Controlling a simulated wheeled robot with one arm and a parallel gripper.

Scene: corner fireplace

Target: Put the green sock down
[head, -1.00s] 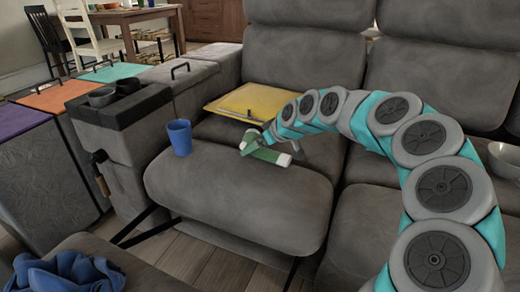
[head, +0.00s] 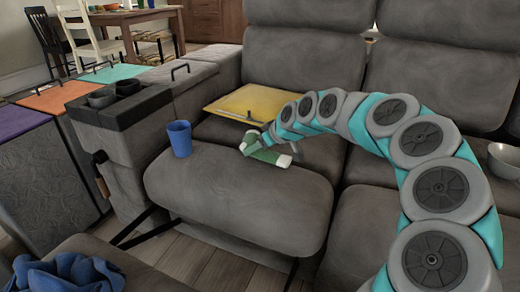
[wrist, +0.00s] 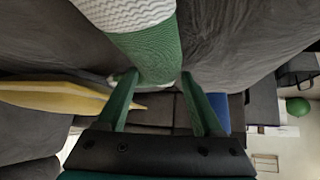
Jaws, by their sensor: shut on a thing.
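The green sock (head: 268,155) has white ends and is low over or on the front grey seat cushion (head: 240,195), near its back edge. I cannot tell whether it touches the cushion. In the wrist view the sock (wrist: 148,45) lies between the two green fingers, with white ribbed parts beside the green. My gripper (wrist: 158,78) is shut on the sock. In the head view my gripper (head: 262,145) is small and partly merges with the sock.
A blue cup (head: 180,138) stands on the cushion's left side. A yellow folder-like thing (head: 248,103) lies on the seat behind. A blue cloth (head: 65,272) is at the lower left. A bowl (head: 505,158) is at the right. The front of the cushion is clear.

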